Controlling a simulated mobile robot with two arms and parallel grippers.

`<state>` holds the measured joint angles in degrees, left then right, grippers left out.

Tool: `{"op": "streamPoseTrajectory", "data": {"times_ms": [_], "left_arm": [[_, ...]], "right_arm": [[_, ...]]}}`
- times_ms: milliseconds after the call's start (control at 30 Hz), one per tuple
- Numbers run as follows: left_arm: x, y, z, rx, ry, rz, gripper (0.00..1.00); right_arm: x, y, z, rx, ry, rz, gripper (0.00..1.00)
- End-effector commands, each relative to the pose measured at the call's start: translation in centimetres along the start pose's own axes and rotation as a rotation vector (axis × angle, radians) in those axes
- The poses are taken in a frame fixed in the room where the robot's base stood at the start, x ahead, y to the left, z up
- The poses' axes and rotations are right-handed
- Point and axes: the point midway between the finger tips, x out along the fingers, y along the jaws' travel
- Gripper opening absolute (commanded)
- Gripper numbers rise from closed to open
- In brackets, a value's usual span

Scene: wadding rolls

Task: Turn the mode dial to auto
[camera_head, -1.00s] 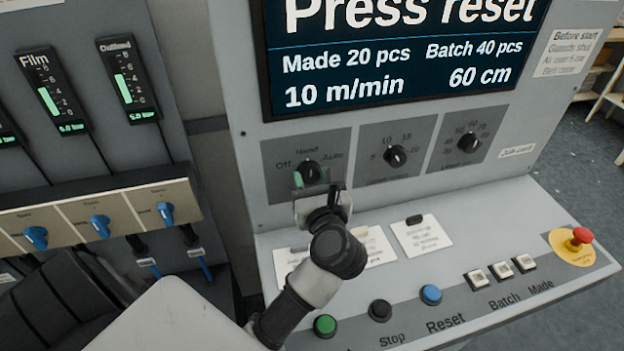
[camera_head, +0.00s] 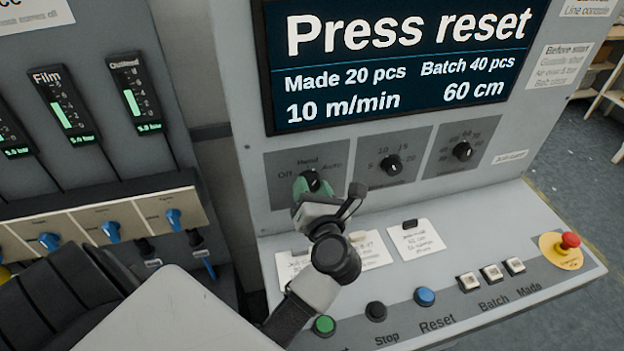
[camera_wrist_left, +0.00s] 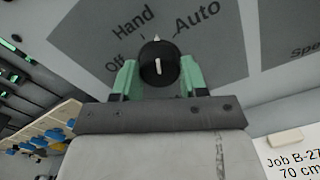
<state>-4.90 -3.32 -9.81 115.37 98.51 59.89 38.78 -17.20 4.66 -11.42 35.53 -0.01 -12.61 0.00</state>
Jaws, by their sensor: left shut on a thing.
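The mode dial (camera_head: 313,179) is a black knob on a dark grey plate marked Off, Hand and Auto. In the left wrist view the dial (camera_wrist_left: 158,62) stands between my green fingertips, its white mark pointing up between the words Hand and Auto. My left gripper (camera_head: 310,189) reaches it from below, rolled to one side, and is shut on it. The fingers (camera_wrist_left: 160,76) hide part of the dial's sides. My right gripper is not in view.
Two more black dials (camera_head: 391,165) (camera_head: 463,151) sit to the right. The screen (camera_head: 400,60) above reads "Press reset". Below are paper cards (camera_head: 416,240), a green button (camera_head: 324,325), a blue reset button (camera_head: 425,296) and a red emergency stop (camera_head: 570,241).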

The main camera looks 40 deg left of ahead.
Motion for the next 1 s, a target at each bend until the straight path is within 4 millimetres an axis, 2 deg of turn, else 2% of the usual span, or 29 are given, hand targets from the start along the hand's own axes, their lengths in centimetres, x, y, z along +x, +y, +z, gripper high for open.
{"op": "streamPoseTrajectory", "data": {"times_ms": [33, 100, 500, 1000], "left_arm": [[0.0, 0.2, 0.5, 0.045, 0.002, -0.001, 0.19], [0.0, 0.3, 0.4, 0.112, 0.004, -0.001, 0.19], [0.0, 0.2, 0.4, 0.434, 0.001, -0.002, 0.19], [0.0, 0.1, 0.1, 0.593, -0.001, -0.001, 0.19]], "right_arm": [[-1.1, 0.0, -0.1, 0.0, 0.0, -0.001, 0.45], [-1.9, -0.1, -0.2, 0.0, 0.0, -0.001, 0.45], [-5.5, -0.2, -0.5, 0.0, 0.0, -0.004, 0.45], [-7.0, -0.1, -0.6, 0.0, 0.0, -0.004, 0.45]]}}
